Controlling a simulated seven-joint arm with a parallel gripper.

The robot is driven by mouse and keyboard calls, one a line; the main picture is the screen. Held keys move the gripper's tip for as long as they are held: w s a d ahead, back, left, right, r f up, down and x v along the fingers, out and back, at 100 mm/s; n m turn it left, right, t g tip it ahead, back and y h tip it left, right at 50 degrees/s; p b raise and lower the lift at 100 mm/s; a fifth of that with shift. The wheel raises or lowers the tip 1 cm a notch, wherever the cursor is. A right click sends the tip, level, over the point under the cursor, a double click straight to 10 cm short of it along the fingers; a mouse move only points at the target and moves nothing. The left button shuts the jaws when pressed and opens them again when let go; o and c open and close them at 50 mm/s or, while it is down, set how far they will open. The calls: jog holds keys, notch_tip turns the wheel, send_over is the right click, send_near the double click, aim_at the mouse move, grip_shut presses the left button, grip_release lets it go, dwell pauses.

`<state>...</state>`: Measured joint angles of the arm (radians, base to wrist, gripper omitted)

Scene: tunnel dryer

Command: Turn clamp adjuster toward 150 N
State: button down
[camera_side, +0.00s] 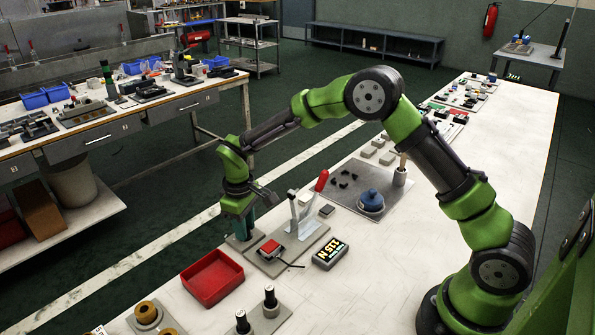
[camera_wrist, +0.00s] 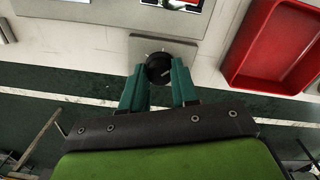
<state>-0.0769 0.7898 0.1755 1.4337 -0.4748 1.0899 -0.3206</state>
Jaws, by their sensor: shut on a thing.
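The clamp adjuster is a round black knob (camera_wrist: 158,68) with a pale pointer line, on a small grey plate (camera_wrist: 190,50) with tick marks. My gripper (camera_wrist: 160,82) has its teal fingers shut on the knob, one on each side. In the side view my gripper (camera_side: 243,232) points down at the table edge and hides the knob. A black display (camera_side: 330,253) with yellow digits stands right of it and seems to read 115 N. The toggle clamp (camera_side: 293,208), with a red-handled lever (camera_side: 321,180), stands on a grey base beside a red block (camera_side: 270,248).
A red tray (camera_side: 212,278) lies close in front of my gripper, and it shows at the right in the wrist view (camera_wrist: 235,60). Black-topped posts (camera_side: 270,297) stand nearer the camera. A grey mat (camera_side: 350,200) with a blue-lidded pot (camera_side: 371,201) lies behind the clamp.

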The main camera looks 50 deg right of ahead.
jog(key=shift+m, duration=1.6)
jog(key=c, duration=0.8)
grip_release()
jog(key=shift+c, duration=0.2)
notch_tip(320, 180, up, 17)
jog(key=shift+a, duration=0.2)
